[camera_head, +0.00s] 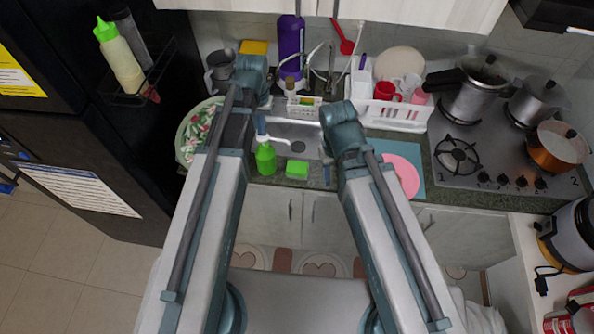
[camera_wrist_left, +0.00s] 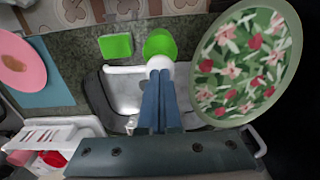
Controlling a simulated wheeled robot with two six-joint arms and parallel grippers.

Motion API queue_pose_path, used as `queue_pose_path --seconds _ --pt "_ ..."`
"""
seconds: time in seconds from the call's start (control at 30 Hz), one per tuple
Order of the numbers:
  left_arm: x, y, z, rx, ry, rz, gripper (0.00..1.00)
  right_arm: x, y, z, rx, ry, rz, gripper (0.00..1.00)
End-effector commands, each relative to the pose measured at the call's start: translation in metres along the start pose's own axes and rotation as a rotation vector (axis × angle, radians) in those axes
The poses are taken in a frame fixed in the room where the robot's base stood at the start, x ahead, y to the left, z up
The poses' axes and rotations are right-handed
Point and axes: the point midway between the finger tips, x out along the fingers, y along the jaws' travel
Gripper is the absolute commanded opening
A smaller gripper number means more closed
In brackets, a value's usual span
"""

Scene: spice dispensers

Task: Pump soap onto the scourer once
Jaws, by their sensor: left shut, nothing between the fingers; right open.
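The green soap bottle (camera_head: 265,158) stands upright on the counter's front edge, left of the bright green scourer (camera_head: 297,169). In the left wrist view, the bottle (camera_wrist_left: 160,42) is seen from above with its white pump top, and the scourer (camera_wrist_left: 116,46) lies flat beside it. My left gripper (camera_wrist_left: 161,77) is shut and empty, its fingertips at the white pump top; I cannot tell whether they touch. In the head view, my left gripper (camera_head: 262,124) is over the bottle. My right gripper (camera_head: 326,174) is right of the scourer, mostly hidden by its wrist, open and empty.
A sink (camera_head: 308,148) lies behind the scourer. A floral plate (camera_head: 190,135) is left of the bottle. A pink plate (camera_head: 405,172) on a blue mat (camera_head: 417,155) is to the right. A white dish rack (camera_head: 395,113) and a stove (camera_head: 485,155) stand further right.

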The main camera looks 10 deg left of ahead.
Motion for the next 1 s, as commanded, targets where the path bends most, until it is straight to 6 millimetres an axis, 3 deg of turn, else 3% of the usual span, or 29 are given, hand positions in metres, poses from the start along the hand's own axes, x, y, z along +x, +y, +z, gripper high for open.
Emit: queue_pose_path --seconds 0.83,1.0 --pt "0.030 0.000 0.000 0.000 0.000 0.000 0.00 0.030 -0.003 -0.002 -0.002 0.001 0.001 0.50" --pt "0.028 0.000 0.000 0.000 0.000 0.000 0.00 0.028 -0.003 -0.002 -0.002 0.001 0.001 0.50"
